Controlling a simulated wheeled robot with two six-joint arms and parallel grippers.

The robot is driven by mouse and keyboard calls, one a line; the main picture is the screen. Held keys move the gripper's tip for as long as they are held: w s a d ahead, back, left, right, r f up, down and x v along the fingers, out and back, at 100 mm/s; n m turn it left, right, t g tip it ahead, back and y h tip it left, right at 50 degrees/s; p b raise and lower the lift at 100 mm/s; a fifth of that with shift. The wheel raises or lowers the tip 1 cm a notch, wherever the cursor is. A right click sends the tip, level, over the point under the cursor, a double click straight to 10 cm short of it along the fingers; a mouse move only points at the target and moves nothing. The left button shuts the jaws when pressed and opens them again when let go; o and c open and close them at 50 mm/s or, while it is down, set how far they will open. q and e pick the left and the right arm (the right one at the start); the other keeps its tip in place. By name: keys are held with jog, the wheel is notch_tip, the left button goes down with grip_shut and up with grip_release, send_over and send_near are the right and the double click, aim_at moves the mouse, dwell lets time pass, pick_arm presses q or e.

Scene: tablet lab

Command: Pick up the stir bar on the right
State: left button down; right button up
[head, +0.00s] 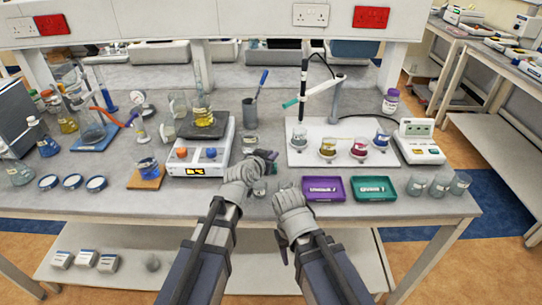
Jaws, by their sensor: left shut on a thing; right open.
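A purple tray (341,198) holds a white stir bar (323,189). To its right, a teal tray (392,196) holds another white stir bar (372,189). Both trays lie near the front edge of the bench. My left gripper (268,160) is shut above the bench, left of the trays and in front of the hotplate. The thing in it is too small and hidden to make out. My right gripper (284,184) is open, just left of the purple tray and apart from both stir bars. Its fingers are small and partly hidden by its wrist.
A white hotplate (201,165) with a flask (203,117) stands left of my grippers. A small glass (259,189) is between them. Behind the trays, a white board (299,159) bears several beakers and a probe stand. Several glass beakers (440,185) stand right of the teal tray.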

pick_arm(q)
notch_tip(320, 180, up, 8)
jog(key=p, duration=0.6)
jog(key=shift+f, duration=0.25)
